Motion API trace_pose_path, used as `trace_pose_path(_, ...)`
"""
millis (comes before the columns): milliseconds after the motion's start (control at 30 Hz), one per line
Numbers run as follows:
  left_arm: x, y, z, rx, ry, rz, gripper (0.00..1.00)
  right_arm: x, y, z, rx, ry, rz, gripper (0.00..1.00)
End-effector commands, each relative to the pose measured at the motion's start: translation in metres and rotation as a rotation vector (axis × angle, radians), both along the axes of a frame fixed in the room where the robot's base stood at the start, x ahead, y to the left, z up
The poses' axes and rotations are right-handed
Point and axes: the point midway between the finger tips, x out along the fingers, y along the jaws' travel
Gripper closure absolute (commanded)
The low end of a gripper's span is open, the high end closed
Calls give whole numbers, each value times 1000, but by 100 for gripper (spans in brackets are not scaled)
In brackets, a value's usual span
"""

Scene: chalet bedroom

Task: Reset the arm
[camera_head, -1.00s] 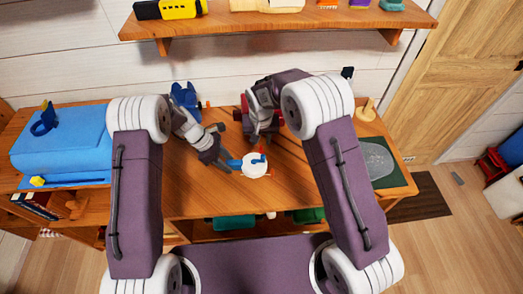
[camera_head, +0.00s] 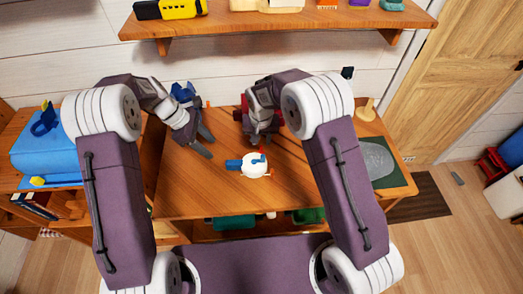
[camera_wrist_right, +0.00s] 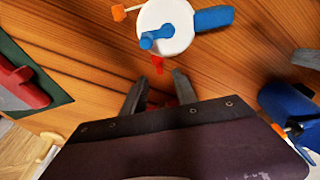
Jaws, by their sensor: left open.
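My left gripper (camera_head: 207,145) is open and empty above the left part of the wooden desk, left of a white round toy. My right gripper (camera_head: 263,138) hangs over the back middle of the desk, largely hidden by its own wrist in the head view. In the right wrist view its fingers (camera_wrist_right: 157,80) stand apart. A dark red object (camera_head: 241,113) is behind and under it, partly hidden; red also shows between the fingers in the wrist view.
The white toy with blue parts (camera_head: 254,169) lies on the desk (camera_head: 195,195), whose front middle is otherwise clear. A green mat (camera_head: 394,176) lies at the right and a blue case (camera_head: 32,157) at the left. A loaded shelf (camera_head: 270,24) overhangs the back.

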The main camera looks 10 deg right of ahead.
Motion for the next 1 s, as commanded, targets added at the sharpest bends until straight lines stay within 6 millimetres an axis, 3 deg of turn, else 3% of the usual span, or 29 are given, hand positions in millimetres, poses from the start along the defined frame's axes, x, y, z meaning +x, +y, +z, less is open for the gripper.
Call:
trace_pose_path(367,0,0,2,0,0,-3,49,1,-3,0,0,0,-6,65)
trace_pose_path(467,5,-5,19,4,-41,-16,49,12,-14,21,13,-41,-36,65)
trace_pose_path(500,6,-9,32,6,-67,-25,49,17,-23,36,20,-67,-56,65)
trace_pose_path(567,-8,-15,52,17,-85,-49,49,11,-45,60,28,-91,-101,65)
trace_pose_path(667,-49,-13,65,84,-116,-135,49,-24,-80,84,40,-88,-167,65)
trace_pose_path(767,-95,0,62,178,-188,-330,49,-74,-107,91,44,-65,-185,65)
trace_pose_path(900,-162,27,41,313,-303,-750,49,-160,-127,77,41,3,-143,65)
trace_pose_path(1000,-198,46,19,367,-359,-1095,49,-215,-126,55,37,77,-58,65)
